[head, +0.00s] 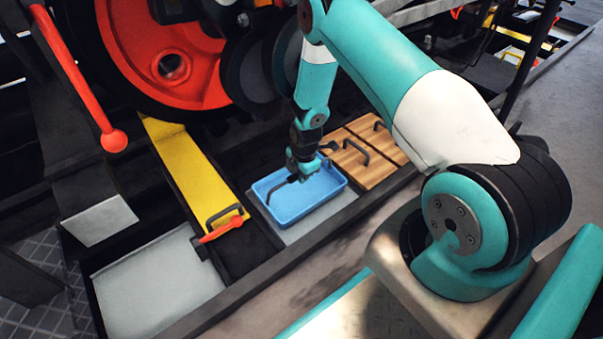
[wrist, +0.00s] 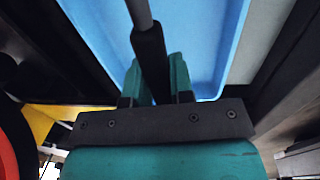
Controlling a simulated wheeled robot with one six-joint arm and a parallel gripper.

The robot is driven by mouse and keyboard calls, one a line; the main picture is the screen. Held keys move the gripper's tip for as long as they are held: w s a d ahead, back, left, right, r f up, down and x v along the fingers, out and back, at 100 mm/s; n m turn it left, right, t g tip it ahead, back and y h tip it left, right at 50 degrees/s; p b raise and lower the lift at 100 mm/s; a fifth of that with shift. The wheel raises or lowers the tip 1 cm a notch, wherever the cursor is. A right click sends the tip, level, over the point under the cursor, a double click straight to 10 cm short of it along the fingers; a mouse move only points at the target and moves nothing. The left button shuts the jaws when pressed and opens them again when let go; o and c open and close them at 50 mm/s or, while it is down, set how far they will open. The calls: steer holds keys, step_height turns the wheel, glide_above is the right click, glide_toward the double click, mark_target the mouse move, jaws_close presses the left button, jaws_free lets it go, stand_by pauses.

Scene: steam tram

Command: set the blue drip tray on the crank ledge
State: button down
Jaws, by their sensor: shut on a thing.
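The blue drip tray (head: 325,189) is a shallow open box with a dark bar handle across it. It is over a light grey plate (head: 310,228) in the middle of the head view; whether it rests on it or hangs just above, I cannot tell. My gripper (head: 298,178) points down into the tray and is shut on its handle. In the wrist view, the dark handle runs between the teal fingers (wrist: 157,82), with the blue tray floor (wrist: 205,40) beyond. I cannot tell which surface is the crank ledge.
Wooden boards with dark handles (head: 365,158) lie right of the tray. A yellow panel (head: 190,175) with a red lever (head: 222,230) is left. An empty grey plate (head: 155,285) lies front left. A red wheel (head: 170,55) and red-handled lever (head: 80,80) stand behind.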

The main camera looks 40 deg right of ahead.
steer(key=shift+s+f, duration=0.1)
steer(key=shift+f, duration=0.2)
steer(key=c, duration=0.9)
jaws_free()
steer(key=shift+r, duration=0.15)
steer(key=r+p, duration=0.5)
steer(key=shift+s, duration=0.25)
steer(key=shift+f, duration=0.1)
steer(key=s+r+p, duration=0.5)
steer(key=r+p, duration=0.4)
steer(key=p, duration=0.1)
steer(key=shift+d, duration=0.15)
